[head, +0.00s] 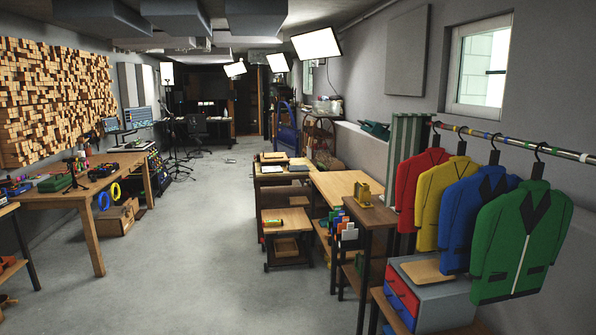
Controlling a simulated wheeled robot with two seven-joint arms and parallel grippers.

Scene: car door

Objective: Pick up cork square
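I cannot tell for certain which thing is the cork square. A flat tan square piece (428,270) lies on top of a grey box with red and blue drawers (408,296), at the lower right under the hanging jackets. Its right end is close to the blue jacket. Another light, flat tan piece (273,157) lies on a table farther back. Neither of my grippers shows in the head view.
Red, yellow, blue and green jackets (522,240) hang from a rail at right. A small cart (287,222) and wooden tables (340,186) stand in the middle. A workbench (85,195) lines the left. The grey floor (200,260) between is clear.

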